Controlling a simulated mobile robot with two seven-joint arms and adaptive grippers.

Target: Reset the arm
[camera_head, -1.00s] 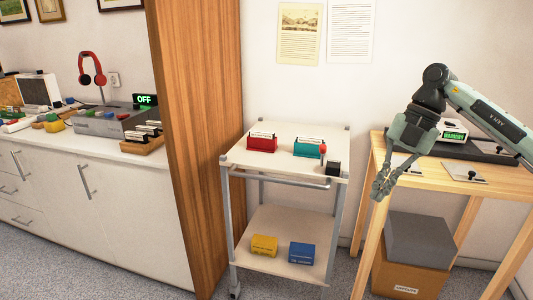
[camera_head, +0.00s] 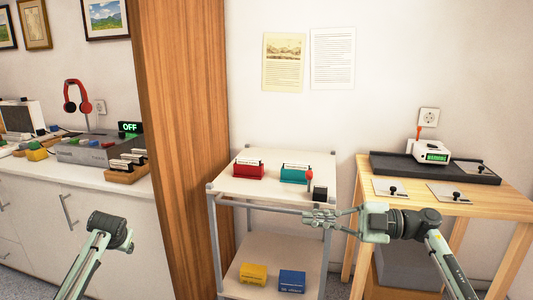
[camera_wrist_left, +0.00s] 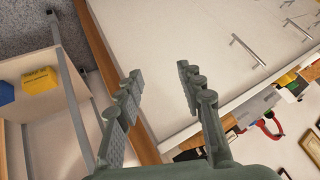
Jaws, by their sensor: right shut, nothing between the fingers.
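My right gripper (camera_head: 318,217) is shut and empty, pointing left in front of the cart's front-right corner in the head view. Its arm comes up from the lower right. My left arm (camera_head: 102,238) rises from the lower left in front of the white cabinets; its gripper does not show there. In the left wrist view my left gripper (camera_wrist_left: 160,72) is open, with its two fingers wide apart and nothing between them. The cabinet fronts lie beyond it.
A cart (camera_head: 270,188) holds a red box (camera_head: 249,171) and a teal box (camera_head: 295,175). Yellow (camera_head: 253,275) and blue (camera_head: 292,281) boxes are below. A wooden table (camera_head: 495,203) stands right. A wood panel (camera_head: 180,120) stands left.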

